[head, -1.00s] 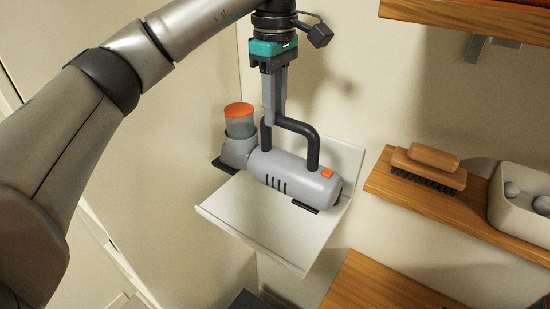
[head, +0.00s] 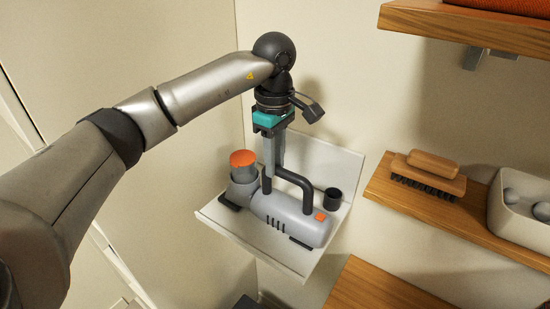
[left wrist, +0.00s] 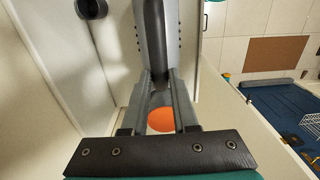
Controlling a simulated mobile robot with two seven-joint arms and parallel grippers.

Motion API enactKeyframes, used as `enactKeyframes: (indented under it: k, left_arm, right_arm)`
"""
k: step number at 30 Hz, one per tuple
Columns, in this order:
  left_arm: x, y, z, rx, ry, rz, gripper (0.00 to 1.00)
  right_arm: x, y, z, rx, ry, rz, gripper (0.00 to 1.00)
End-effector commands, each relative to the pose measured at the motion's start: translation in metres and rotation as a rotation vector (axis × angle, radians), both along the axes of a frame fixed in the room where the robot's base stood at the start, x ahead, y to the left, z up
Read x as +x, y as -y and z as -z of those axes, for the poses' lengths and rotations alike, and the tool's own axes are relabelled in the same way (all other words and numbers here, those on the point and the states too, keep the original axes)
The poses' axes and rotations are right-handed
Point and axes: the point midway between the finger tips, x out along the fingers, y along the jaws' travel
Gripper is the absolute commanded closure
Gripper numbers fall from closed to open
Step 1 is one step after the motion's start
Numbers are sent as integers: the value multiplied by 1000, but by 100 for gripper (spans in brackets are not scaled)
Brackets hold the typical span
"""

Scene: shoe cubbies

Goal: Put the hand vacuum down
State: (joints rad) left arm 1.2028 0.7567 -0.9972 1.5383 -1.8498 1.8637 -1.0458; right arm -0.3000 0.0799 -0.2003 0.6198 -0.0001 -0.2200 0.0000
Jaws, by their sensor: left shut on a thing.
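The hand vacuum (head: 290,218) is grey with a black loop handle, an orange button and an orange-capped clear cup. It is level over the white wall shelf (head: 250,233), its black feet at or very near the surface; I cannot tell if they touch. My left gripper (head: 273,176) points down from above and is shut on the handle's left part. In the left wrist view the dark handle (left wrist: 153,45) runs between the fingers, with the orange cap (left wrist: 160,120) behind. My right gripper is not in view.
To the right, a wooden shelf (head: 425,212) holds a brush (head: 428,175) and a pale bin (head: 520,215). Another wooden shelf (head: 460,22) is above. Walls rise behind and left.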

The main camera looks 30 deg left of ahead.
Motion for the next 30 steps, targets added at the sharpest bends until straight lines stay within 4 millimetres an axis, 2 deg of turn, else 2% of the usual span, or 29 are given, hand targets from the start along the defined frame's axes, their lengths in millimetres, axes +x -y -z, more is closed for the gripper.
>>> enactKeyframes:
  k: [8, 9, 16, 26, 30]
  left_arm:
    - [1, 0, 1, -3, 5, 0, 100]
    - [0, 0, 2, -1, 1, 0, 69]
    - [0, 0, 2, -1, 0, 0, 44]
    - [0, 0, -1, -1, 0, 0, 43]
    - [1, 1, -17, -3, 5, 0, 43]
  right_arm:
    - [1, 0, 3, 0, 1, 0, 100]
    - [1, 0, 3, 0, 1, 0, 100]
    - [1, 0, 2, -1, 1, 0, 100]
    - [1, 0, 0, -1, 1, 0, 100]
    - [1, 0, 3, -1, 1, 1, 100]
